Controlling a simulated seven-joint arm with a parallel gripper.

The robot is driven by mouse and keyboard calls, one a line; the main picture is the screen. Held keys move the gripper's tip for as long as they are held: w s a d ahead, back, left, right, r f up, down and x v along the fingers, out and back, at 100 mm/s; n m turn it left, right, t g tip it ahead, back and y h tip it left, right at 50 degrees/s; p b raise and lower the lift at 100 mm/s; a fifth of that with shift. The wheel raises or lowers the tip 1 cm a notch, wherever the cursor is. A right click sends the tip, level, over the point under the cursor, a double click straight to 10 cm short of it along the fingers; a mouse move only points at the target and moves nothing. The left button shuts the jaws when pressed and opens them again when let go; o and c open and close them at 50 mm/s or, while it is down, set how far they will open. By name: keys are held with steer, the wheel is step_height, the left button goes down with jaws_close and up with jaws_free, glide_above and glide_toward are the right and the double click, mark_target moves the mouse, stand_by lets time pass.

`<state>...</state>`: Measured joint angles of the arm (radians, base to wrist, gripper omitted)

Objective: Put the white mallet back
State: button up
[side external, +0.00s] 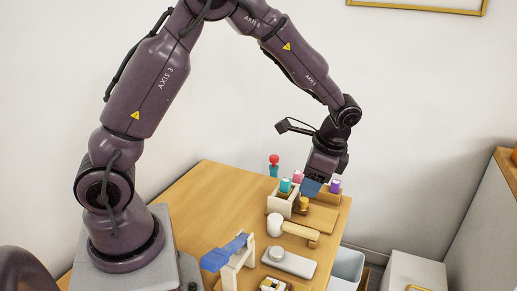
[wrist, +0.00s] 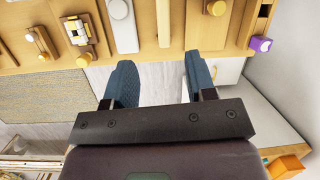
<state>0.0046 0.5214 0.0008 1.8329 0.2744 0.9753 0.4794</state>
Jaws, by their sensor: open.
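The white mallet (side external: 275,225) lies on the wooden table, with a white round head at left and a pale wooden handle (side external: 300,232) pointing right. In the wrist view, a pale wooden bar at the top, probably its handle (wrist: 163,22), is in sight; the head is not. My gripper (side external: 312,187) is above the table's back right, beyond and to the right of the mallet. In the wrist view my gripper (wrist: 160,78) has its two blue fingers apart, with nothing between them. I cannot tell where the mallet's own place is.
A cream box (side external: 279,203) with a teal-topped piece stands near my gripper. A purple piece (side external: 334,186) and a red-topped piece (side external: 274,165) are at the back. A grey-white slab (side external: 288,263) and a blue piece on a cream stand (side external: 225,252) are in front. A pale bin (side external: 346,268) stands right.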

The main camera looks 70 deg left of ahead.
steer(key=s+d+r+n+t+h, duration=0.1)
steer(key=s+r+n+t, duration=0.1)
steer(key=s+r, duration=0.35)
steer(key=s+d+r+n+t, duration=0.1)
steer(key=s+r+n+t, duration=0.15)
steer(key=r, duration=0.55)
steer(key=s+d+r+n+t+h, duration=0.1)
steer(key=s+r+n+t, duration=0.2)
steer(key=s, duration=0.7)
steer(key=shift+d+r+h, duration=0.25)
steer(key=shift+d+h, duration=0.05)
steer(key=shift+d, duration=0.05)
